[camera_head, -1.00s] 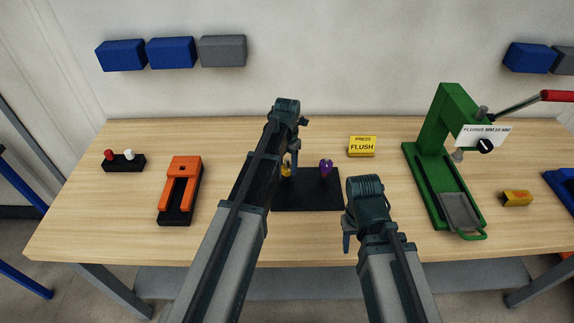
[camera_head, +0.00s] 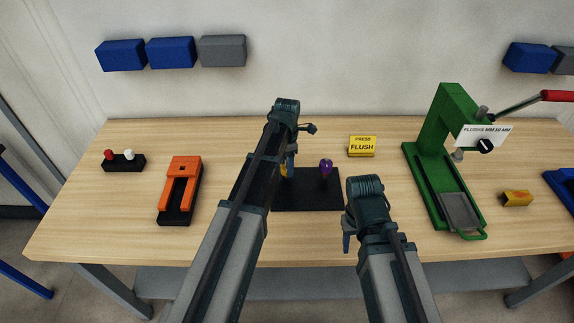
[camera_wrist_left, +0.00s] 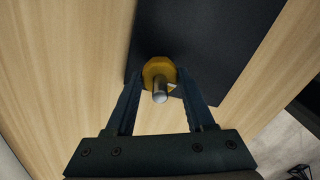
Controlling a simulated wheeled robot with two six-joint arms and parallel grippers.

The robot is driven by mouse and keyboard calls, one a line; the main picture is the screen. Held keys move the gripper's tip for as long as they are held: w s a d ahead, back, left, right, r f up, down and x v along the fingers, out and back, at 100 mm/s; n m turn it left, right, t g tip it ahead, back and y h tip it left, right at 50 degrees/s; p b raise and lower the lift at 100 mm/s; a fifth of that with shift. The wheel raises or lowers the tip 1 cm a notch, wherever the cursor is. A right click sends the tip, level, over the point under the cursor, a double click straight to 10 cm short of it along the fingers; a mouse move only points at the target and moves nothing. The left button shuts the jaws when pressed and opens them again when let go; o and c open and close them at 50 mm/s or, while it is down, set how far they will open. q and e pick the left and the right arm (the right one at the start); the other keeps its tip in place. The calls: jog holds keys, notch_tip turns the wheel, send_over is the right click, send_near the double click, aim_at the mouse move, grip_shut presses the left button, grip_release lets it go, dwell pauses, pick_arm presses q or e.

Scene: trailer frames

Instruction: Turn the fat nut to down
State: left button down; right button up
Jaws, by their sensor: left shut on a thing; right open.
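A yellow nut (camera_wrist_left: 151,67) sits around a silver bolt (camera_wrist_left: 160,95) on the black plate (camera_head: 315,203). My left gripper (camera_wrist_left: 161,80) is shut on the yellow nut, with one finger on each side. In the head view the yellow nut (camera_head: 284,172) is mostly hidden behind my left arm. A purple piece (camera_head: 325,164) stands at the right part of the plate; I cannot tell which of the two is the fat nut. My right gripper (camera_head: 347,237) is open and empty above the table's front edge, right of the plate.
A yellow "PRESS FLUSH" sign (camera_head: 362,147) stands behind the plate. A green press (camera_head: 436,170) is to the right, with a small yellow block (camera_head: 516,198) beside it. An orange-and-black fixture (camera_head: 181,185) and a black block with red and white knobs (camera_head: 124,162) are left.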

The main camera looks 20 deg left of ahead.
pick_arm(q)
jog(key=m, duration=0.7)
jog(key=shift+w, duration=0.1)
jog(key=m, duration=0.7)
jog(key=shift+m, duration=0.3)
jog(key=m, duration=0.3)
jog(key=shift+m, duration=0.3)
jog(key=m, duration=0.3)
jog(key=shift+m, duration=0.4)
jog(key=m, duration=1)
jog(key=shift+m, duration=0.4)
jog(key=m, duration=0.3)
jog(key=shift+m, duration=0.3)
jog(key=m, duration=0.3)
jog(key=shift+a+m, duration=0.1)
jog(key=shift+m, duration=0.2)
jog(key=m, duration=0.3)
jog(key=shift+m, duration=0.3)
jog(key=m, duration=1)
jog(key=shift+m, duration=2.5)
